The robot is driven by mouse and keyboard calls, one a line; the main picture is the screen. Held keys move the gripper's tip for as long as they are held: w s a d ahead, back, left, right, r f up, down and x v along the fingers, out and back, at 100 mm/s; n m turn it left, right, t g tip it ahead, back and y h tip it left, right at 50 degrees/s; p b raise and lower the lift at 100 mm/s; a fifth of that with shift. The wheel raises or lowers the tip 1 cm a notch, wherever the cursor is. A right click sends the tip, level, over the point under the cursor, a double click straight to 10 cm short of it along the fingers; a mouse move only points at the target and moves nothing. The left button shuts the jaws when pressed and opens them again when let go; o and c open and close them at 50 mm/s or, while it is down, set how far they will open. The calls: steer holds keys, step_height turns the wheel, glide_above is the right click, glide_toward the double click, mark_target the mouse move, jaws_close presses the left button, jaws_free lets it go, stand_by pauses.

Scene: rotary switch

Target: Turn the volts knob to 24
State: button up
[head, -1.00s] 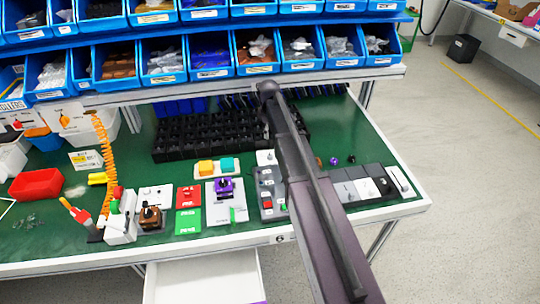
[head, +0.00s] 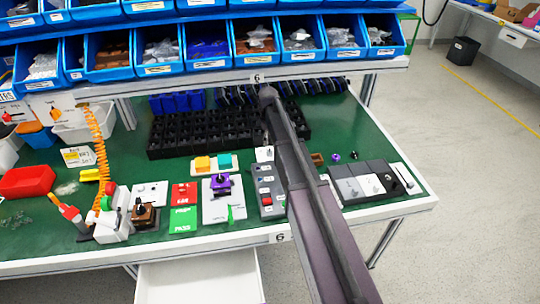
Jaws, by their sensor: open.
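I cannot tell which control is the volts knob, as no label is legible. A purple rotary knob (head: 221,181) stands on a white panel (head: 214,212) near the front of the green bench. A brown knob unit (head: 145,214) is to its left. A grey panel (head: 372,185) with dark and white sections is at the right end of the bench. My arm rises from the lower right across the bench and hides part of it. Its visible far end is over the black trays. My gripper is not visible.
A black compartment tray (head: 200,133) lies at the back of the green bench (head: 345,125). Blue bins (head: 205,50) overhang it. A red tray (head: 27,182) and an orange coiled cable (head: 100,150) are at left. An open white drawer (head: 200,278) juts out below.

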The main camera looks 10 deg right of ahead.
mark_target(270, 151)
steer(key=shift+w+d+f+b, duration=0.1)
steer(key=shift+w+f+b, duration=0.05)
steer(key=shift+f+b, duration=3.3)
steer(key=shift+f, duration=0.2)
jaws_close()
steer(key=shift+d, duration=0.2)
steer(key=shift+a, duration=0.15)
